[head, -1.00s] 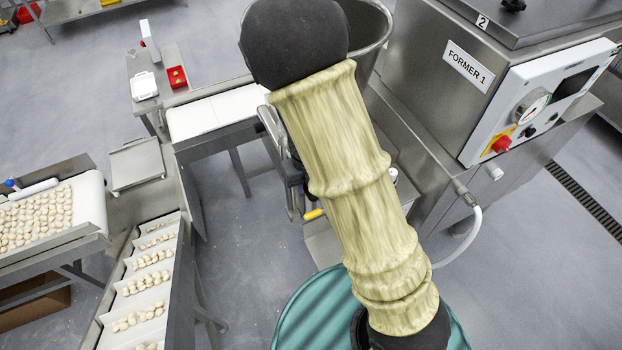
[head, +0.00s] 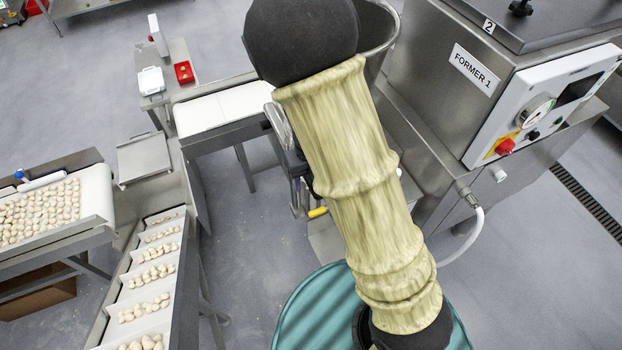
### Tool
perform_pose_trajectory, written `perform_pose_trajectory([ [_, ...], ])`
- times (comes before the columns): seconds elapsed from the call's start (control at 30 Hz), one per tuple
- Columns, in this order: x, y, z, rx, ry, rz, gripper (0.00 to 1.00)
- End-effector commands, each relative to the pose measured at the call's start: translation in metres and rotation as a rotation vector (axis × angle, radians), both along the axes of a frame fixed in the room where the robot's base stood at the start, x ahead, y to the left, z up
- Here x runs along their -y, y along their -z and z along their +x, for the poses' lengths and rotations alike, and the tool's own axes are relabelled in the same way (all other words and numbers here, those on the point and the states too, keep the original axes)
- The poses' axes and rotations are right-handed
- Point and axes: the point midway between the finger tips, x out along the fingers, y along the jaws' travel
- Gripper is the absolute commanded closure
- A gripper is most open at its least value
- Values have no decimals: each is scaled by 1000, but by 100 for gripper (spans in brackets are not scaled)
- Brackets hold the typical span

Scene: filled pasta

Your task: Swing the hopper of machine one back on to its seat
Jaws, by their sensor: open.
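Machine one is the steel former (head: 440,120) at the upper right, with a "FORMER 1" label. A steel hopper (head: 376,40) shows its round rim and part of its inner wall at the top middle, left of the machine body. My arm, in a pale sleeve with a black elbow, crosses in front and covers the hopper's left and lower parts. The hopper's seat is hidden, and I cannot tell how the hopper sits to it. A bright metal part (head: 279,125) and a yellow-tipped part (head: 317,212) show left of my arm.
A control panel (head: 540,105) with a red knob faces front on the machine; a white hose (head: 470,240) hangs below. A teal round top (head: 310,310) is at the bottom. A white belt (head: 215,110) and a cleated conveyor (head: 150,275) with pasta stand left. Floor between is clear.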

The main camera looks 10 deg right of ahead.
Motion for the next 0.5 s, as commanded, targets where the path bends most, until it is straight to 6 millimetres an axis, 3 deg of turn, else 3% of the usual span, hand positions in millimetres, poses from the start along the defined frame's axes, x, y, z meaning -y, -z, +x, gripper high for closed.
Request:
perform_pose_trajectory([
  [0.5, -1, -50, 0, 3, -2, 1, 45],
])
